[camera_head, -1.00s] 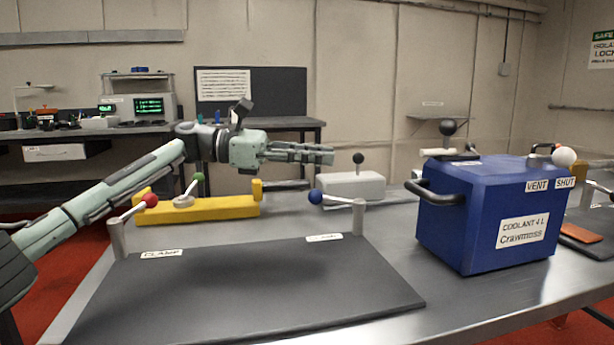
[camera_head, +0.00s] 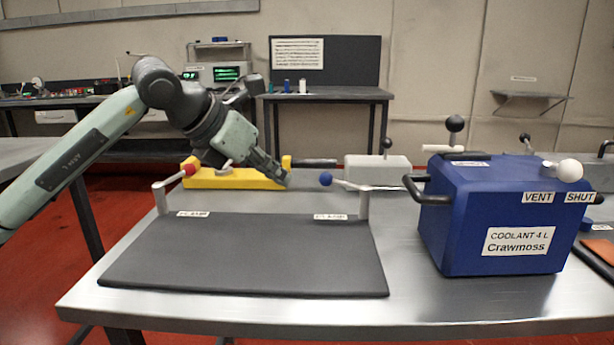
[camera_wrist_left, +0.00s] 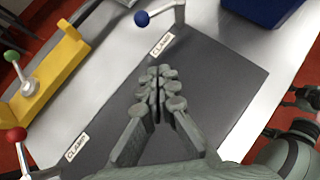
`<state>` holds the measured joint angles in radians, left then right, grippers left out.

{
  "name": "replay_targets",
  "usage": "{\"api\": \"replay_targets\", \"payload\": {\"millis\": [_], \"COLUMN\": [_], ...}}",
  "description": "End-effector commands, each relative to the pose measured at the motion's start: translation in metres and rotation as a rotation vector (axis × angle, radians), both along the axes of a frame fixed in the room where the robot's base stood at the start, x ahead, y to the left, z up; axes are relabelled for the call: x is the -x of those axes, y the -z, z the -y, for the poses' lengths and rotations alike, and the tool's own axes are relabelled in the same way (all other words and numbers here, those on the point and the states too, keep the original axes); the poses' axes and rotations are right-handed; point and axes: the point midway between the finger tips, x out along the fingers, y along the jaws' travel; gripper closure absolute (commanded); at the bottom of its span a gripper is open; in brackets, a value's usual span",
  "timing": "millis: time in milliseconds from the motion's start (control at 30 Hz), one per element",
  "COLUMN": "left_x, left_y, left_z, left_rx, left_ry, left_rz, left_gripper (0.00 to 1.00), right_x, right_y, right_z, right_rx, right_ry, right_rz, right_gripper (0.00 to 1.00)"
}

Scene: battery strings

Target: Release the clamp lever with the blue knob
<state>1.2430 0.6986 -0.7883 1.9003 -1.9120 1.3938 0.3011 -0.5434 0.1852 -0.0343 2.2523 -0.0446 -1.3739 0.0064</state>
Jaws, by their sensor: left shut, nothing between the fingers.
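The blue knob (camera_head: 326,179) tops a clamp lever that slants left from a grey post (camera_head: 363,203) at the dark mat's back right corner. The knob also shows at the top of the left wrist view (camera_wrist_left: 142,18). My left gripper (camera_head: 284,180) points down and right, just left of the knob in the head view. Its fingers (camera_wrist_left: 158,82) are shut and empty, over the mat and apart from the knob in the wrist view. A red-knobbed lever (camera_head: 189,169) stands on the mat's back left post. Grey-green parts of mine at the wrist view's right edge are unclear.
A yellow fixture (camera_head: 235,179) with a green-knobbed lever (camera_wrist_left: 11,56) lies behind the mat (camera_head: 240,262). A blue coolant box (camera_head: 455,235) with a black side handle stands right of the blue-knob post. The mat is clear.

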Motion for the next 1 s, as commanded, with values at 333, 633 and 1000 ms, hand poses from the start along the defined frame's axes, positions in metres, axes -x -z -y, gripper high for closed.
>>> {"api": "replay_targets", "payload": {"millis": [333, 633, 1000], "left_x": [-0.01, -0.047, -0.088], "left_y": [0.001, 0.042, 0.049], "left_z": [0.0, 0.029, 0.058], "left_rx": [0.015, 0.014, 0.014], "left_ry": [-0.084, -0.08, -0.08], "left_rz": [0.023, 0.021, 0.026], "left_gripper": [1.0, 1.0, 1.0], "right_x": [0.01, 0.007, 0.005], "right_y": [0.007, 0.02, 0.047], "right_z": [0.007, 0.006, 0.005], "right_rx": [0.01, 0.003, -0.011], "right_ry": [0.015, 0.014, 0.012], "right_rz": [-0.049, -0.056, -0.068], "right_gripper": [0.6, 0.6, 0.6]}}
